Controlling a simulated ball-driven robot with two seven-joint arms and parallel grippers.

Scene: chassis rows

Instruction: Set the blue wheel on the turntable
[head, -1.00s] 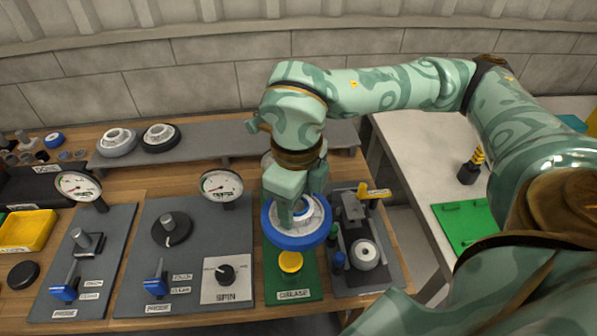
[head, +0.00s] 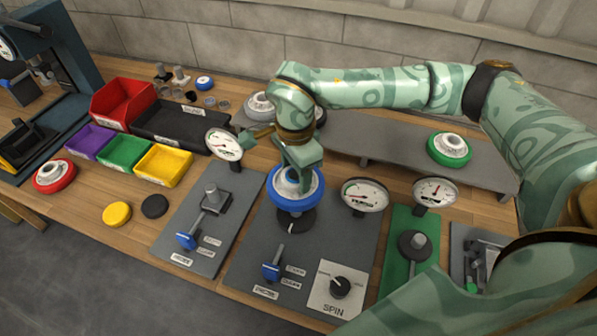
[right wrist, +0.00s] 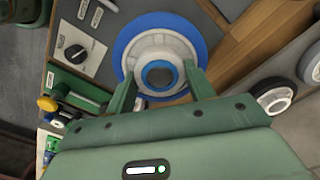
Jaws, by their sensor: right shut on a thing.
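The blue wheel (head: 296,206), a blue ring with a pale grey hub, is held in my right gripper (head: 298,176). In the right wrist view the two fingers are shut on the hub of the wheel (right wrist: 131,37). The turntable (head: 295,223) is a dark round disc with a white mark on a grey panel. The wheel covers its back part and its spindle in the head view. The wheel appears to be above the disc; the exact gap cannot be told. My left gripper is out of view.
The SPIN knob (head: 340,287) and a blue lever (head: 271,271) stand in front of the turntable. Gauges (head: 364,195) stand close by on the right. A green wheel (head: 450,149) and pale wheel (head: 260,105) sit on the shelf. A red wheel (head: 55,176) is at far left.

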